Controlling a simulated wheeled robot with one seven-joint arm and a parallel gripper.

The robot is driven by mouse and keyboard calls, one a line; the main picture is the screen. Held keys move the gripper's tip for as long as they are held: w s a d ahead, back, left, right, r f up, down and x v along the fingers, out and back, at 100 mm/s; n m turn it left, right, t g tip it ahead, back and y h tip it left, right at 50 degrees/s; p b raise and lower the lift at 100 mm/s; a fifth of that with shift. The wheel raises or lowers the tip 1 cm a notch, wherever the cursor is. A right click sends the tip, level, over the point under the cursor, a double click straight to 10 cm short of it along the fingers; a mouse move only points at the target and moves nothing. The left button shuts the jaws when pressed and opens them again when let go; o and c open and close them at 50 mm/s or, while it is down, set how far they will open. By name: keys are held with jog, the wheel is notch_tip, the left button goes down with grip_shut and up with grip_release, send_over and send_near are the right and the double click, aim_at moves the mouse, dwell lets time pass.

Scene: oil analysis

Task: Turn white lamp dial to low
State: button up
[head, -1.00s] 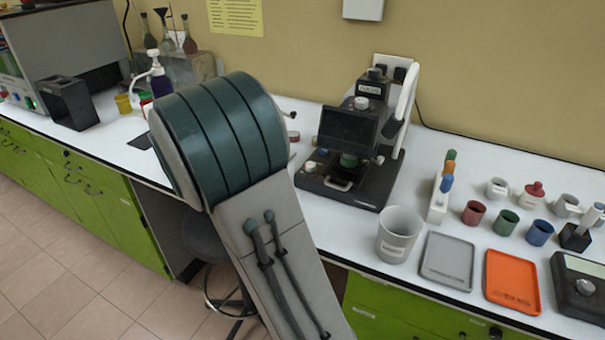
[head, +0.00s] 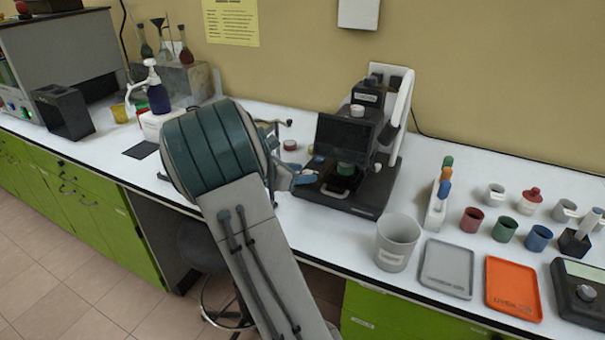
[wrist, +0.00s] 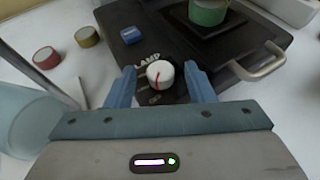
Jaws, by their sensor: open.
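The white lamp dial (wrist: 160,74) sits on the black base of the instrument (head: 340,195), beside raised "LAMP" lettering. A red pointer line shows on its top. In the wrist view my gripper (wrist: 162,82) is open, with one blue finger on each side of the dial and a small gap showing on both sides. I cannot tell whether the fingertips are level with the dial. In the head view my gripper (head: 300,178) is at the left front corner of the instrument, partly hidden by my arm, and the dial cannot be made out.
A blue block (wrist: 131,35) and a metal handle (wrist: 262,62) are on the base near the dial. A green cup (wrist: 208,10) stands farther back on the instrument. A grey beaker (head: 397,242) stands at the front right.

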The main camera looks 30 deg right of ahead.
jog(key=shift+d+f, duration=0.15)
jog(key=shift+d, duration=0.2)
jog(key=c, duration=1)
